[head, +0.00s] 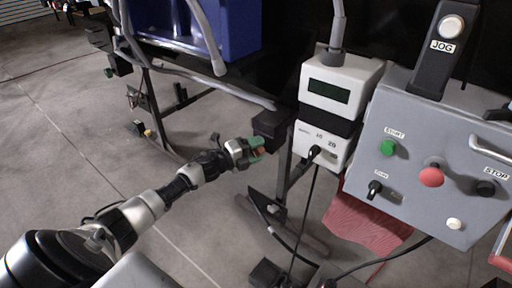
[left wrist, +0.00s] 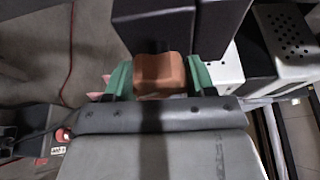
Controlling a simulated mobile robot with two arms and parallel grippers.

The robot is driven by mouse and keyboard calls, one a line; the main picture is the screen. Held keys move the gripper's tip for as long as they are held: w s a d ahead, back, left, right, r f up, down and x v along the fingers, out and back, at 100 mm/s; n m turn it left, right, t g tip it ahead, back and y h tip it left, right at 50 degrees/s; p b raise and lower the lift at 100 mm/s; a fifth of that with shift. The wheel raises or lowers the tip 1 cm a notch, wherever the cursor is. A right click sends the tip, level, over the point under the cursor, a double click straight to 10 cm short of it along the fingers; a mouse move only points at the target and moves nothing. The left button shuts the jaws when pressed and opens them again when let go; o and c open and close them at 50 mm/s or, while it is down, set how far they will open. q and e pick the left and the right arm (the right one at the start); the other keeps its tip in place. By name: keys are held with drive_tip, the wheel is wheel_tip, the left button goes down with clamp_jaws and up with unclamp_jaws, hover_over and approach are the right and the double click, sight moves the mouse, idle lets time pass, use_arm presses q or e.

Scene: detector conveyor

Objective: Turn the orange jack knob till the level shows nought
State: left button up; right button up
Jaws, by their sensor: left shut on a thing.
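My left gripper (head: 256,151) reaches in from the left to the dark block under the conveyor frame, beside the white display unit. The orange jack knob (left wrist: 160,75) shows in the left wrist view between the green fingers of my left gripper (left wrist: 160,80), which are shut on it. In the head view the knob is mostly hidden by the fingers. The level display (head: 329,91) is a dark green screen on the white unit; no reading on it can be made out. My right gripper is in neither view.
A grey control panel (head: 413,200) with green, red and black controls stands at the right. A black cable (head: 309,195) hangs from the lower white box (head: 323,146). A blue bin (head: 238,25) is at the back. Open concrete floor (head: 60,130) lies to the left.

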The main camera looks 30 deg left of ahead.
use_arm(q)
drive_tip(key=shift+f+m, duration=0.1)
drive_tip(key=shift+m, duration=0.2)
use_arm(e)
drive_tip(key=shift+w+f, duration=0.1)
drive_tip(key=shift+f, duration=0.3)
use_arm(q)
drive_tip(key=o, duration=0.9)
drive_tip(key=shift+s+a, duration=0.15)
drive_tip(key=shift+s, duration=0.15)
drive_tip(key=p+v, duration=0.1)
drive_tip(key=v, duration=0.9)
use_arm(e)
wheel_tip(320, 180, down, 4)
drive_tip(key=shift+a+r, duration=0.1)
